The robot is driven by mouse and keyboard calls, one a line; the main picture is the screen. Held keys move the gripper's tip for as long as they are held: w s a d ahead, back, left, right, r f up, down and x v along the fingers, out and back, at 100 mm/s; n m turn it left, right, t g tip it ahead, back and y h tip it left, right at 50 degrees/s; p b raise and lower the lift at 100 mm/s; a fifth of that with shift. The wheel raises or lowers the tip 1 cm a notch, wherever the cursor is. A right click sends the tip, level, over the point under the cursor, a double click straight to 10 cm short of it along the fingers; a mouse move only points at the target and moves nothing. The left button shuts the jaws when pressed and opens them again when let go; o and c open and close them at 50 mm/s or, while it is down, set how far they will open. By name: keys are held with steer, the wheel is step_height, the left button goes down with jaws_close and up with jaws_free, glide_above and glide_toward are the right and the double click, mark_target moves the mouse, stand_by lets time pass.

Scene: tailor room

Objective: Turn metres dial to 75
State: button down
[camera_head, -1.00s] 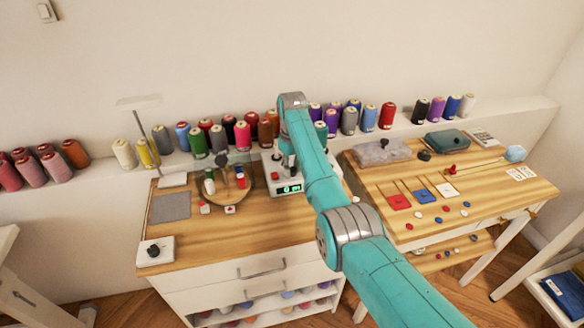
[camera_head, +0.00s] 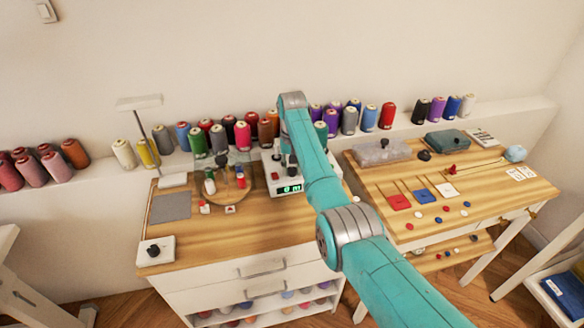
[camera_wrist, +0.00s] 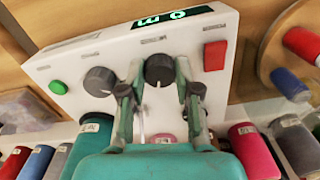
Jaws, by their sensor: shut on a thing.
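A white control box (camera_wrist: 75,68) fills the upper part of the wrist view, seen upside down. It also shows in the head view (camera_head: 270,185), partly behind my arm. Its lit green display (camera_head: 290,188) reads 0 m. The box has two dark round dials with white marks. My gripper (camera_wrist: 159,76) is shut on the dial (camera_wrist: 159,68) nearer the red button, one finger on each side. The other dial (camera_wrist: 99,81) stands free beside the left finger. The labels are too small to read.
A red button (camera_wrist: 214,55) and a green button (camera_wrist: 58,87) sit on the box. Thread spools (camera_head: 198,143) line the shelf behind. A round wooden stand (camera_head: 232,190) with small spools is close on the left.

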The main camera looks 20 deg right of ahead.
mark_target(292, 169)
stand_by(0.4)
steer(key=c, duration=0.8)
jaws_free()
steer(key=shift+r, duration=0.1)
step_height(292, 169, up, 12)
